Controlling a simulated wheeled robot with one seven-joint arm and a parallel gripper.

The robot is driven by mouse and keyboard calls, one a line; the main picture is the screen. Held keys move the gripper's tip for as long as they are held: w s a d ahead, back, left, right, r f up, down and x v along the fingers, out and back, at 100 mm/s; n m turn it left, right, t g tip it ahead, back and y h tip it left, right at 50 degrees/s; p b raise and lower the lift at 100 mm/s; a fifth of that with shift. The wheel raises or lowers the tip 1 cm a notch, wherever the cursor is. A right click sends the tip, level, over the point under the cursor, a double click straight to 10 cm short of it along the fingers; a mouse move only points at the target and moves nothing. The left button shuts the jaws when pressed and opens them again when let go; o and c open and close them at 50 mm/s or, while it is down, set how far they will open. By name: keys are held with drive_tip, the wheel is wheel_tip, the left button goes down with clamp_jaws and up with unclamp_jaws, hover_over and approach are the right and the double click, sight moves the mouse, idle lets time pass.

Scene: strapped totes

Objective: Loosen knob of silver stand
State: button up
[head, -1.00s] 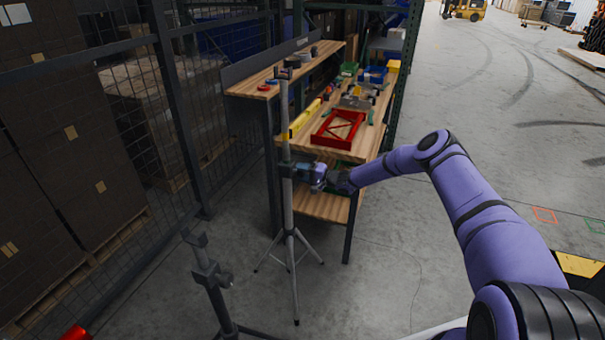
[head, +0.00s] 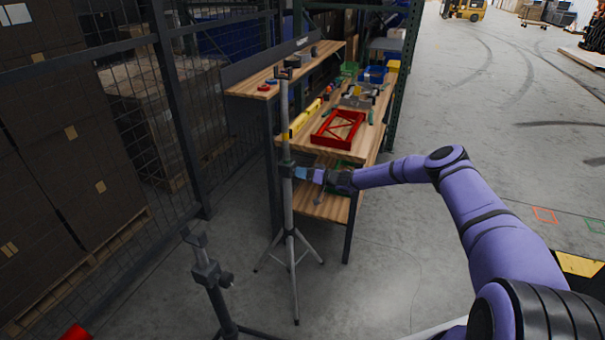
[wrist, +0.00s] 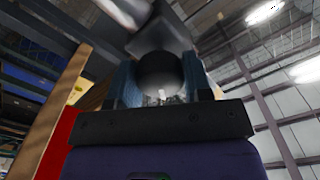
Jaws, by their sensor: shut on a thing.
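The silver stand (head: 288,215) is upright on its spread tripod legs in front of the workbench. Its dark clamp collar (head: 287,169) sits partway up the pole. My gripper (head: 301,173) reaches the collar from the right. In the wrist view, the round dark knob (wrist: 161,72) lies between the two blue fingers of my gripper (wrist: 161,80), which are shut on it. The stand's dark collar (wrist: 160,28) shows just beyond the knob. The knob is hidden by my fingers in the head view.
The wooden workbench (head: 345,150) stands just behind the stand, with a red frame (head: 338,128) and a yellow level (head: 304,117) on it. A second, darker stand (head: 210,273) is nearer, at lower left. A wire fence runs along the left. Floor to the right is open.

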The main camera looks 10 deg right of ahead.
drive_tip(key=shift+f+n, duration=0.1)
drive_tip(key=shift+n, duration=1.1)
drive_tip(key=o, duration=0.9)
drive_tip(key=shift+d, duration=0.1)
drive_tip(key=v, duration=1)
drive_tip(key=shift+s+d, duration=0.25)
